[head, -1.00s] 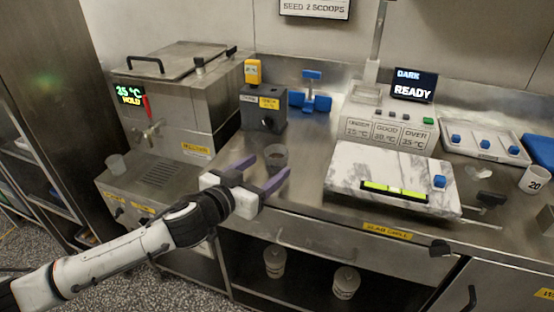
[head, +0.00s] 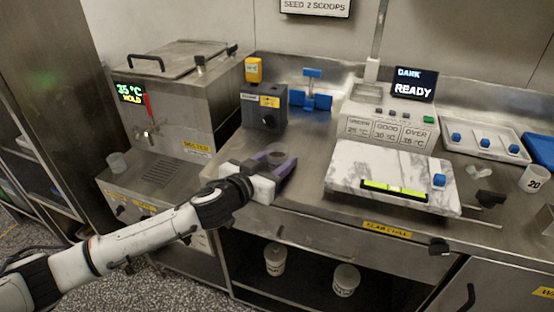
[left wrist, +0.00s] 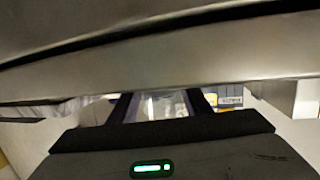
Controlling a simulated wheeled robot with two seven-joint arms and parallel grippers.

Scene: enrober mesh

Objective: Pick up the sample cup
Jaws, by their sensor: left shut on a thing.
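The sample cup (head: 277,151), small and translucent, stands upright on the steel counter in front of the grey block. My left gripper (head: 276,161) reaches in from the left with its purple fingers on either side of the cup and is shut on it. The cup's lower part is hidden by the gripper in the head view. In the left wrist view the clear cup (left wrist: 166,106) shows between the two dark fingers (left wrist: 165,108). My right gripper is not in view.
The melter (head: 175,95) stands at the left, with another clear cup (head: 117,162) on its ledge. A grey block (head: 263,112) with a yellow label is behind the sample cup. The marble slab (head: 350,165) lies to the right. The counter's front edge runs below the gripper.

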